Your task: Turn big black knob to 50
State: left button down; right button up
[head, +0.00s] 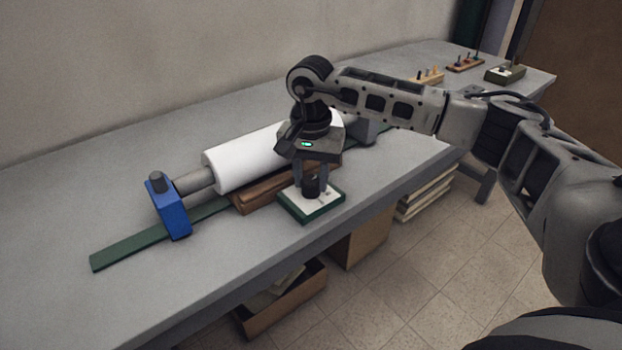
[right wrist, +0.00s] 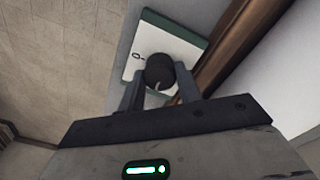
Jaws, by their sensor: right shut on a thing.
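The big black knob (head: 311,187) stands on a small white dial plate with a green base (head: 297,210) near the table's front edge. My right gripper (head: 312,184) comes down from above and is shut on the knob. In the right wrist view the knob (right wrist: 160,70) sits between the two fingers (right wrist: 160,88). A pale pointer line shows on the knob's top. A "0" mark (right wrist: 137,57) is readable on the white plate; the other marks are hidden or too small to read. My left gripper is not in view.
A white roll (head: 240,158) on a brown wooden base (head: 262,194) lies just behind the dial, with a blue end block (head: 168,207) at left. Small peg boards (head: 428,77) stand far right. The table's front left is clear.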

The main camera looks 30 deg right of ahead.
aim_at(311, 180)
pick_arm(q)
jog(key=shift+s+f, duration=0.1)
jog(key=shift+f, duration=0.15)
pick_arm(e)
jog(key=shift+r+n, duration=0.1)
jog(key=shift+n, duration=0.9)
jog(key=o, duration=1)
pick_arm(q)
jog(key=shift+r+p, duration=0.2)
jog(key=shift+p, duration=0.15)
pick_arm(e)
notch_tip(311, 180, up, 16)
